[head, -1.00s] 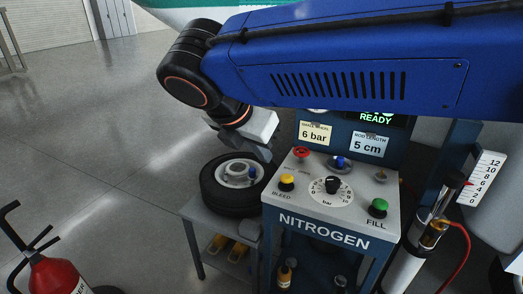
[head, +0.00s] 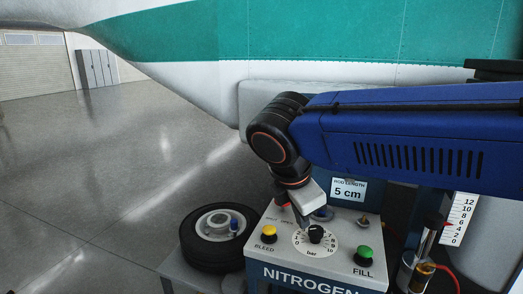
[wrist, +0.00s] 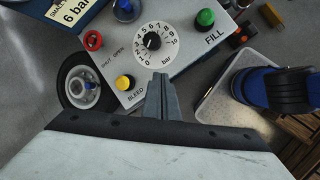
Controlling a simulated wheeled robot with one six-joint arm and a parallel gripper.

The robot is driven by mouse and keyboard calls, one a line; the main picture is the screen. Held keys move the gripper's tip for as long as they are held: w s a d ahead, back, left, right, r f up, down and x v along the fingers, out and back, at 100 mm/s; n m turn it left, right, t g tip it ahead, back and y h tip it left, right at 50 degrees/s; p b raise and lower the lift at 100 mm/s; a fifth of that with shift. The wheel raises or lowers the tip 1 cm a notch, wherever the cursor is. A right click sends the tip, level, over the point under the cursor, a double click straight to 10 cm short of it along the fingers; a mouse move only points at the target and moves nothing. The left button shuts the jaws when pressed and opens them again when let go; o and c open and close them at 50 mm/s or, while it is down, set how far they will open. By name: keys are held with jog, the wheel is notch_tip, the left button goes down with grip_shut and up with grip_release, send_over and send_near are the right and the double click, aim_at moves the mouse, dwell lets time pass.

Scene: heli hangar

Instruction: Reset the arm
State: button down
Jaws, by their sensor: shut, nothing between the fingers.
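My gripper (head: 303,222) is above the nitrogen panel (head: 345,226) in the head view, pointing down toward its left half. In the wrist view the closed fingers (wrist: 160,97) stand in front of the panel's lower edge, with nothing between them. Whether they touch the panel cannot be told. The panel carries a yellow BLEED button (wrist: 125,83), a green FILL button (wrist: 206,18), a bar dial with a black knob (wrist: 153,41), a red valve knob (wrist: 92,40) and a blue knob (wrist: 123,8). My upper arm hides part of the display behind.
A black wheel (head: 190,246) lies on a side table left of the panel. A scale (head: 461,219) and cylinder stand at the right. A helicopter's white and green body (head: 300,40) fills the back. The floor (head: 70,170) on the left is open.

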jog(key=s+d+f+m+y, duration=0.1)
jog(key=s+d+f+m, duration=0.4)
jog(key=d+m, duration=0.5)
jog(key=s+d+f+m+y, duration=0.1)
jog(key=s+d+f+m, duration=0.5)
jog(key=d+f+m, duration=0.2)
jog(key=d+m, duration=0.2)
jog(key=m, duration=0.2)
jog(key=shift+s+d+f+m+y, duration=0.2)
jog(key=shift+s+m+y, duration=0.05)
jog(key=shift+m+y, duration=0.05)
